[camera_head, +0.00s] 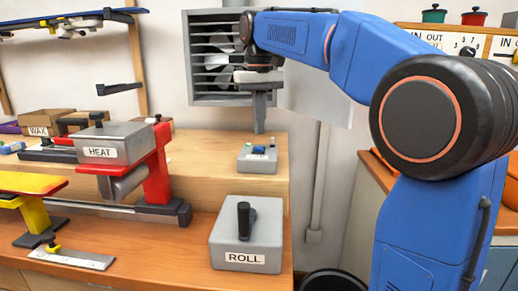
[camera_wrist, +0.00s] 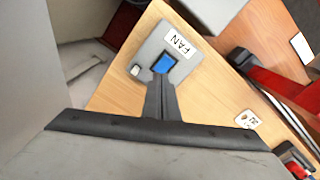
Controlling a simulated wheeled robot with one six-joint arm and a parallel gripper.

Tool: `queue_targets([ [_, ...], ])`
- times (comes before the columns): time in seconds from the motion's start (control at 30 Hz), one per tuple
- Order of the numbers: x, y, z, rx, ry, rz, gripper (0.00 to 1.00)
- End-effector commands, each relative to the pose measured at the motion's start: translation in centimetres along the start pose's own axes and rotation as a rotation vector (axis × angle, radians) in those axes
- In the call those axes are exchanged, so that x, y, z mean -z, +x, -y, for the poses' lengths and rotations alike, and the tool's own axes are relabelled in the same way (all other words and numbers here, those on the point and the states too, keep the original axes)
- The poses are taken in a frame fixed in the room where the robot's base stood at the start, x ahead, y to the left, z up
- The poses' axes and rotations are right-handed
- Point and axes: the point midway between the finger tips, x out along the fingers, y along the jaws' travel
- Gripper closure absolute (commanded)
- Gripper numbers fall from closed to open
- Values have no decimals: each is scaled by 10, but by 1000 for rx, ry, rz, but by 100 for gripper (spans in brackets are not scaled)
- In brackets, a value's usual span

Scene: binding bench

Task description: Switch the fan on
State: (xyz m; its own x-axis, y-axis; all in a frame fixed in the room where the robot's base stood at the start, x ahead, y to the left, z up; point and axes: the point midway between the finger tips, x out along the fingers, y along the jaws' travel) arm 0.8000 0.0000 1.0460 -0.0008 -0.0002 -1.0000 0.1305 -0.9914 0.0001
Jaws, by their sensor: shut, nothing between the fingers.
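The fan switch box (camera_head: 258,165) is a small grey box on the raised wooden shelf. The wrist view shows its FAN label (camera_wrist: 180,44), a blue rocker switch (camera_wrist: 163,64) and a small whitish piece (camera_wrist: 135,71) beside it. The fan (camera_head: 216,58) sits behind a slatted grey housing on the wall; I cannot tell whether it turns. My gripper (camera_head: 259,130) points down, shut and empty, and looks a little above the box. In the wrist view its fingertips (camera_wrist: 163,82) are right next to the blue rocker; I cannot tell if they touch.
A grey ROLL box (camera_head: 245,258) with a dark lever stands on the lower bench in front. A HEAT box (camera_head: 112,143) on a red frame stands left. A WAX box (camera_head: 45,122) is further back. The shelf between the HEAT frame and the switch box is mostly clear.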

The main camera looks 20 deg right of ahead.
Motion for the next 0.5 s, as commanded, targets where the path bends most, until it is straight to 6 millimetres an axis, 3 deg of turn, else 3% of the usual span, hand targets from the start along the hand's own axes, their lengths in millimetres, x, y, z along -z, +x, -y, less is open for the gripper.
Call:
queue_targets([
  [0.5, 0, -30, 0, 0, 0, -2, 100],
])
